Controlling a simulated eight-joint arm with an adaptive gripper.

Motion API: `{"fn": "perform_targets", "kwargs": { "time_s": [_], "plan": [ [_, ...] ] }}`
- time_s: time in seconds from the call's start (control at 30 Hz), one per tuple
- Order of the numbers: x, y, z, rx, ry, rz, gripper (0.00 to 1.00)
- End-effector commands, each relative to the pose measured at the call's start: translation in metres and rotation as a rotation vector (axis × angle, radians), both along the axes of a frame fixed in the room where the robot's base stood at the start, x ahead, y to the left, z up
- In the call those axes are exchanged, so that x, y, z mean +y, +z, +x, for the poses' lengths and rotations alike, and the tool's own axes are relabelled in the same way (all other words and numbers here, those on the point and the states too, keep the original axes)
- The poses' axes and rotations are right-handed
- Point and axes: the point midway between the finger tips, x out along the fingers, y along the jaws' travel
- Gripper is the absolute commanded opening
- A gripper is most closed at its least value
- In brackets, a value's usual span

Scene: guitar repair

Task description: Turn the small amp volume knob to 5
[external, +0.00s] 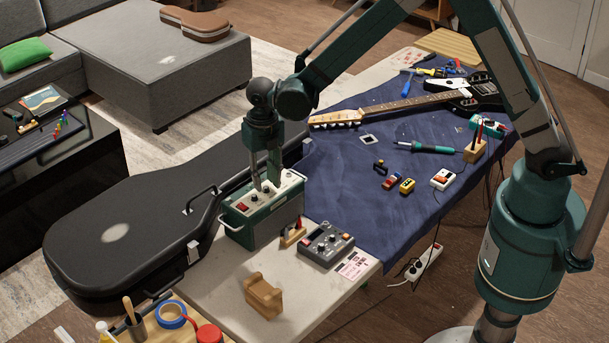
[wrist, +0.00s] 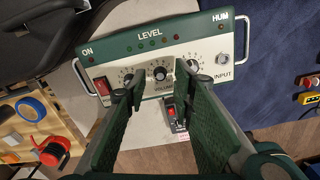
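The small amp (external: 270,222) is a green box with a pale control panel on top, standing on the bench beside the guitar case. In the wrist view its panel (wrist: 146,55) shows a row of knobs below the word LEVEL. The volume knob (wrist: 160,73) is the middle one, black and round, above the word VOLUME. The number it points to is too small to read. My gripper (wrist: 159,72) points down at the panel, with one finger on each side of this knob and visible gaps between. It also shows over the amp in the external view (external: 267,187).
On the panel, a red switch (wrist: 102,86) and input jack (wrist: 222,59) flank the knobs. A grey pedal (external: 325,244) and wooden stand (external: 263,296) lie in front of the amp. The black guitar case (external: 130,215) is at left. The blue cloth (external: 345,190) holds tools and a guitar.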

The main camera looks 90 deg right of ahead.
Motion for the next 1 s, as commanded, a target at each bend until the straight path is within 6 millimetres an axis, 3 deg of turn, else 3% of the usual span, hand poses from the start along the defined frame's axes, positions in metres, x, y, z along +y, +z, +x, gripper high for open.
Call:
{"fn": "perform_targets", "kwargs": {
  "time_s": [0.2, 0.57, 0.77, 1.0],
  "plan": [
    [0.0, -0.014, 0.0, 0.0, 0.0, 0.0, 0.26],
    [0.0, -0.016, 0.0, 0.0, 0.0, 0.0, 0.26],
    [0.0, -0.016, 0.0, 0.0, 0.0, 0.0, 0.01],
    [0.0, -0.016, 0.0, 0.0, -0.005, 0.0, 0.0]
  ]
}}
